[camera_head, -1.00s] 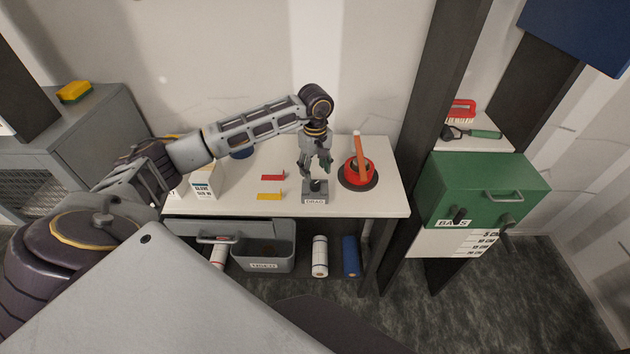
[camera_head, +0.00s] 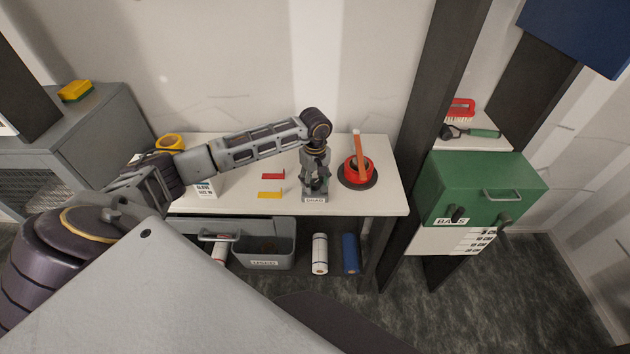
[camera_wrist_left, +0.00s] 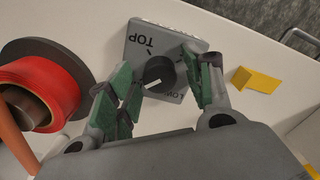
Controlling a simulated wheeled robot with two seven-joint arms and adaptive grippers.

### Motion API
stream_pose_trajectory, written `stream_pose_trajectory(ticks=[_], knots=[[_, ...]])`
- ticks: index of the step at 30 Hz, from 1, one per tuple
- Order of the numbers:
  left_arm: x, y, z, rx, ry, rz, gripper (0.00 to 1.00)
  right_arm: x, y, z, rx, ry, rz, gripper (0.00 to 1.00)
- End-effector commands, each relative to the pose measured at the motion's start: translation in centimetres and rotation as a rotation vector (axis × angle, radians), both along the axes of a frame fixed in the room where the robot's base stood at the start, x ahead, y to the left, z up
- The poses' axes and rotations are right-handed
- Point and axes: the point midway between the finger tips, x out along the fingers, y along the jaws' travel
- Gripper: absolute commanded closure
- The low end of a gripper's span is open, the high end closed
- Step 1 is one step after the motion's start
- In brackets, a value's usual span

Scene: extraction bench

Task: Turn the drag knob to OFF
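The drag knob (camera_wrist_left: 158,74) is a round black knob with a white pointer line, on a small grey plate (camera_wrist_left: 143,42). In the left wrist view the green-padded fingers of my left gripper (camera_wrist_left: 163,86) stand on either side of the knob, apart, with a gap visible on the right. My right gripper is out of view.
A red tape roll (camera_head: 358,170) on a dark disc stands right of the knob. A red piece (camera_head: 273,176) and a yellow piece (camera_head: 270,195) lie to its left on the white bench (camera_head: 385,200). A grey bin (camera_head: 265,252) sits below.

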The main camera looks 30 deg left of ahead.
Motion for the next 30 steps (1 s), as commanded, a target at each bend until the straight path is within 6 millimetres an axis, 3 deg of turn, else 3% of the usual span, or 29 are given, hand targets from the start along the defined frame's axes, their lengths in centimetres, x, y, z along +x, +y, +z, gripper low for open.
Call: stream_pose_trajectory(ticks=[2, 9, 20, 30], knots=[[0.0, 0.0, 0.0, 0.0, 0.0, 0.0, 0.62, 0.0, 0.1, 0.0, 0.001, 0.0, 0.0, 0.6], [0.0, 0.0, 0.0, 0.0, 0.0, 0.0, 0.93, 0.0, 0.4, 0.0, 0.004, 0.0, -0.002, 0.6], [0.0, 0.0, 0.0, 0.0, -0.001, 0.028, 0.93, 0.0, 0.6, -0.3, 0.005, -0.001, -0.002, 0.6], [0.0, 0.0, -0.1, 0.0, -0.001, 0.166, 0.93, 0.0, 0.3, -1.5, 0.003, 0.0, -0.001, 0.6]])
